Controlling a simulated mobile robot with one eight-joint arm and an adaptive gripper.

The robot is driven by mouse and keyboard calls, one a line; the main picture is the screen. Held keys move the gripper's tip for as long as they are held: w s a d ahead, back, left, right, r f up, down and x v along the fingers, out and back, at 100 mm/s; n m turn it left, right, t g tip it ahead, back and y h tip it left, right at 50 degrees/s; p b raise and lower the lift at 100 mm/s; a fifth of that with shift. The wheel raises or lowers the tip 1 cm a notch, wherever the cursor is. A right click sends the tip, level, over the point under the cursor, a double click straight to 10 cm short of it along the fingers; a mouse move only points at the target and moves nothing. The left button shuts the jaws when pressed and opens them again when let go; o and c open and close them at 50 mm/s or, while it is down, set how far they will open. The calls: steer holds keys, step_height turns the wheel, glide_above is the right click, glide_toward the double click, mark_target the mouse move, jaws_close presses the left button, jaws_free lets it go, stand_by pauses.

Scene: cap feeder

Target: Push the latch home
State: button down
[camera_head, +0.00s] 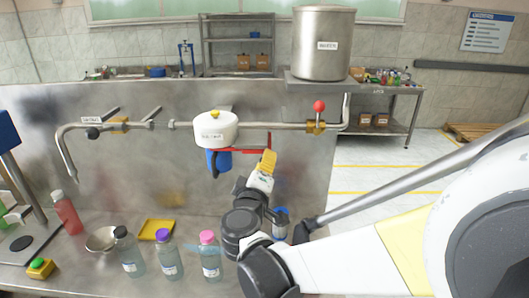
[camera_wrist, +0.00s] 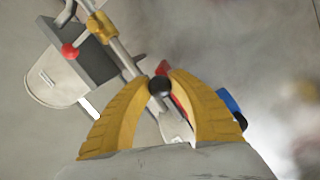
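The latch appears to be the red bar (camera_head: 245,150) under the white feeder drum (camera_head: 215,129). In the wrist view the red part (camera_wrist: 163,69) shows behind the fingertips, with a round black knob (camera_wrist: 159,86) at its near side. My gripper (camera_head: 268,156) is just right of and below the bar's right end. In the wrist view my gripper's yellow fingertips (camera_wrist: 160,80) stand either side of the knob, about its width apart. I cannot tell whether they touch it. The fingers hide part of the bar.
A pipe with a red-knobbed valve (camera_head: 319,106) runs right of the drum, below a steel tank (camera_head: 323,45). A blue part (camera_head: 218,162) hangs under the drum. Several bottles (camera_head: 170,262), a bowl (camera_head: 101,240) and a yellow tray (camera_head: 156,230) stand on the bench below.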

steer(key=shift+a, duration=0.95)
steer(key=c, duration=1.5)
jaws_free()
steer(key=o, duration=0.3)
steer(key=shift+a, duration=0.15)
steer(key=shift+o, duration=0.2)
steer(key=s+a, duration=0.2)
steer(key=s, duration=0.9)
steer(key=shift+s, duration=0.4)
